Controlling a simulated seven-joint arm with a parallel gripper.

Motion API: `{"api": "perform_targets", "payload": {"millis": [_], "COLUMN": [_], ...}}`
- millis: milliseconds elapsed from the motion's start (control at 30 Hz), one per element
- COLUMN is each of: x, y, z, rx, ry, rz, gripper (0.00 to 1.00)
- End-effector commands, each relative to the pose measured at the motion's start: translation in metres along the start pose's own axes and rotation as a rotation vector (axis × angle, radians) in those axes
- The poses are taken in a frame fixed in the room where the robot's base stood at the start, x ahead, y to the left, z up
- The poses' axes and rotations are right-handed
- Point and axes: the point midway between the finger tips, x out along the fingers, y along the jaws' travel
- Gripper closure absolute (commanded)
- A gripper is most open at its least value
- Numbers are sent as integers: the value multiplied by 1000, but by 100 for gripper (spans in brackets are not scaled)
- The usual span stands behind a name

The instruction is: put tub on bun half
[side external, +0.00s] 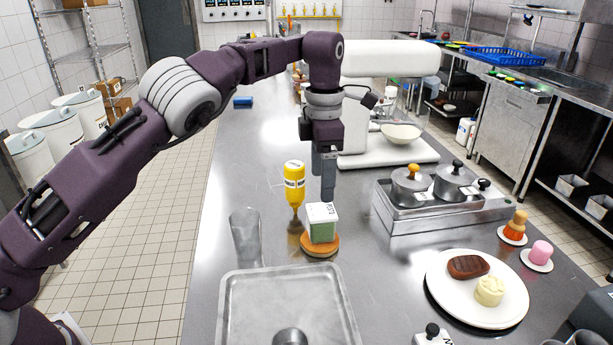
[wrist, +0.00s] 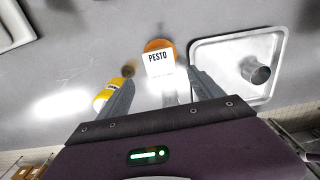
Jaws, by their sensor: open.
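The tub (side external: 322,224) is a small green box with a white lid; its lid reads PESTO in the wrist view (wrist: 158,63). It sits upright on the orange-brown bun half (side external: 320,249), whose rim also shows behind the tub in the wrist view (wrist: 157,44). My gripper (side external: 326,195) is above the tub with its fingers pointing down. In the wrist view its two fingers (wrist: 160,88) are spread apart, with nothing between their tips. The tub lies beyond the fingertips there, apart from them.
A yellow bottle (side external: 294,185) stands close to the left of the tub, and a clear glass (side external: 246,238) is further left. A metal tray (side external: 232,300) lies in front. Burner with pots (side external: 440,215) and a white plate (side external: 446,303) are at right. Bare counter lies behind the bottle.

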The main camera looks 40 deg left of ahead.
Motion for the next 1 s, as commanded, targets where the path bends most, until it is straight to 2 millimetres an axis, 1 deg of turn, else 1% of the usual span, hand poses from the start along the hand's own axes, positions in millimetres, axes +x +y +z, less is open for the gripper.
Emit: {"api": "perform_targets", "payload": {"millis": [200, 267, 333, 367, 400, 467, 500, 567, 600, 667, 700, 767, 800, 833, 900, 1000], "x": [-2, -8, -30, -44, -64, -94, -111, -132, -141, -149, -148, -140, -130, -122, -102, -81], "y": [0, 2, 6, 8, 8, 2, -7, -28, -46, -78, -101, -134, -152, -165, -186, -201], "z": [0, -4, -17, -26, -43, -73, -95, -129, -152, -187, -211, -242, -261, -273, -295, -314], "rx": [0, 13, 71, 115, 194, 354, 482, 696, 854, 1114, 1294, 1560, 1721, 1831, 2042, 2228], "ry": [0, -11, -49, -75, -114, -176, -211, -251, -267, -265, -242, -176, -115, -64, 57, 188], "rz": [-1, -1, -5, -4, 0, 17, 40, 91, 138, 224, 287, 383, 439, 475, 534, 570], "gripper": [24, 24, 24, 24, 24, 24, 24, 24, 24, 24, 24, 24, 24, 24, 24, 24]}}
